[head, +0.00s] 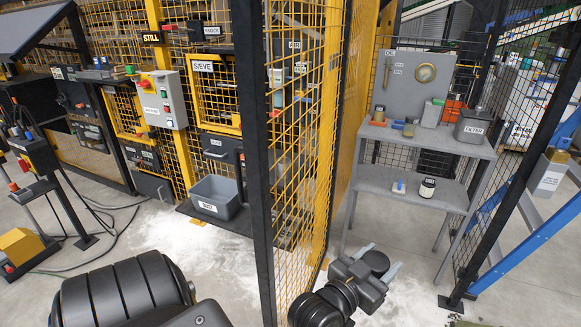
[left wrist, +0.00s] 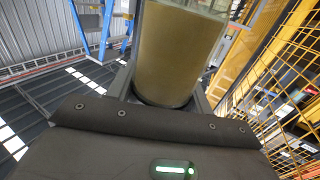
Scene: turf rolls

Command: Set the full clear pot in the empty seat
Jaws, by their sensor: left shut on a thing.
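The clear pot (left wrist: 178,50) is filled with tan material and stands large between the fingers of my left gripper in the left wrist view. My left gripper (head: 379,259) is shut on it. In the head view this gripper is low in the centre, just right of the yellow mesh fence and in front of the grey shelf stand. A dark round part shows between its fingers there; I cannot tell whether it belongs to the pot. I cannot make out the empty seat. My right gripper is not in view.
The grey shelf stand (head: 420,190) holds a filter bin (head: 473,125), small blocks and a labelled jar (head: 427,188). The mesh fence (head: 310,150) stands close left. A blue frame (head: 525,228) with a yellow-topped container (head: 549,175) is at right.

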